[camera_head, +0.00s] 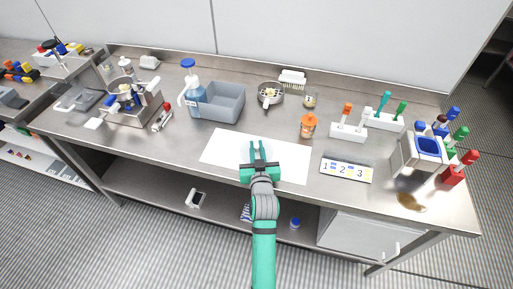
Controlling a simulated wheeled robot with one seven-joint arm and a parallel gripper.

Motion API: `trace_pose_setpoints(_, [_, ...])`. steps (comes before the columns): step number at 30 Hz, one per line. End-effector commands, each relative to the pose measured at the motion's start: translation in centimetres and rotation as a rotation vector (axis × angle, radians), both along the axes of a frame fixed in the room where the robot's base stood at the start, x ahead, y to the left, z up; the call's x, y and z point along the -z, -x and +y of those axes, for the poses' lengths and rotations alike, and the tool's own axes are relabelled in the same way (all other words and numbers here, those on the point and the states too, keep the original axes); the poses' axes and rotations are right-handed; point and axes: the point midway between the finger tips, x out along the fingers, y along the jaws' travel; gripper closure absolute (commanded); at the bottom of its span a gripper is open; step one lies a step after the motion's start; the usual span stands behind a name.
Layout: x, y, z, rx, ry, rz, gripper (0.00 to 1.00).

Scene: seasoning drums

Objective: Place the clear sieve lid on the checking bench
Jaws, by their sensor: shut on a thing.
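My gripper (257,150) reaches over the white sheet (214,151) on the steel bench (150,178), its green fingers pointing away from me. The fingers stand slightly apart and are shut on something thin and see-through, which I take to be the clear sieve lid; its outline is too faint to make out. I cannot tell whether it touches the sheet. A round metal sieve-like dish (270,95) stands behind the sheet, with pale pieces in it.
A grey bin (218,102) and blue-capped bottle (191,88) stand back left. An orange-topped jar (308,125) and the numbered 1-2-3 tray (346,169) are right of the sheet. Holders with coloured handles (350,130) crowd the right. The bench front left of the sheet is clear.

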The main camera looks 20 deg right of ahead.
Motion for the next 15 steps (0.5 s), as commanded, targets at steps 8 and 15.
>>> trace_pose_setpoints(8, [0.24,0.0,0.03,0.0,0.0,0.0,0.66])
trace_pose_setpoints(15, [0.14,0.0,0.02,0.0,0.0,0.0,0.66])
